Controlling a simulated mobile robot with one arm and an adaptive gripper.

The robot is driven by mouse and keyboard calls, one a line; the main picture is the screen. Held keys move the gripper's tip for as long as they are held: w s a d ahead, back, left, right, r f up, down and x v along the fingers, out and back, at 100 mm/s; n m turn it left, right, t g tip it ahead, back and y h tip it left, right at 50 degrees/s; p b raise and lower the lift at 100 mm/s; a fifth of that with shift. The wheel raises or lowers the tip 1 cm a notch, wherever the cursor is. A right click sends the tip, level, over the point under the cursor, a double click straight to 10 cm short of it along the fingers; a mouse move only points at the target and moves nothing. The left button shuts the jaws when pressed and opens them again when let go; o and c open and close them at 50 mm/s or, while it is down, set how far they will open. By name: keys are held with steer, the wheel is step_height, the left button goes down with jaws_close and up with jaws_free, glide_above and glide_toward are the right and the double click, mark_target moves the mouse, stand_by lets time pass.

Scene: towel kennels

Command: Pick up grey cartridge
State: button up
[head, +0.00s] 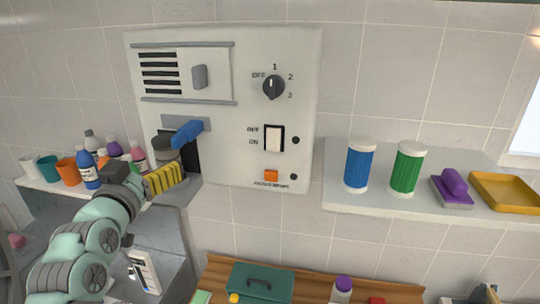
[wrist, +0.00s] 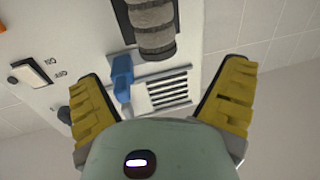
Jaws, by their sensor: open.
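The grey cartridge (wrist: 154,27) is a ribbed grey cylinder at the top middle of the wrist view, cut off by the frame edge. In the head view the grey cartridge (head: 163,143) shows at the opening under the blue lever (head: 187,132), partly hidden by my gripper. My gripper (head: 168,178) has yellow ribbed fingers just below and in front of it. In the wrist view my gripper (wrist: 163,76) is open, its fingers spread wide on either side with nothing between them. The cartridge lies beyond the fingertips. The blue lever (wrist: 122,77) shows left of it there.
The white wall panel (head: 222,130) carries a dial (head: 274,87), a rocker switch (head: 273,138) and an orange button (head: 271,175). Bottles and cups crowd the left shelf (head: 42,187). The right shelf (head: 420,199) holds blue and green canisters, a purple-handled item and a yellow tray.

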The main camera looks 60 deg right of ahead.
mark_target(161, 150)
steer(key=b+x, duration=0.3)
steer(key=b, duration=0.1)
steer(key=shift+d+f, duration=0.15)
steer(key=shift+f, duration=0.1)
steer(key=shift+w+d+r+b, duration=0.2)
steer(key=shift+d+b, duration=0.25)
steer(key=shift+b, duration=0.3)
steer(key=b, duration=0.2)
steer(key=d+b, duration=0.1)
steer(key=b, duration=0.1)
steer(key=shift+w+d+f, duration=0.2)
steer(key=shift+w+f, duration=0.1)
steer(key=shift+w+d+r+p, duration=0.2)
steer(key=shift+d+r+p, duration=0.3)
steer(key=shift+p, duration=0.75)
steer(key=shift+p+x, duration=1)
steer(key=shift+w+d+f, duration=0.2)
steer(key=shift+w+f, duration=0.05)
steer(key=c, duration=1.3)
steer(key=shift+c, duration=0.2)
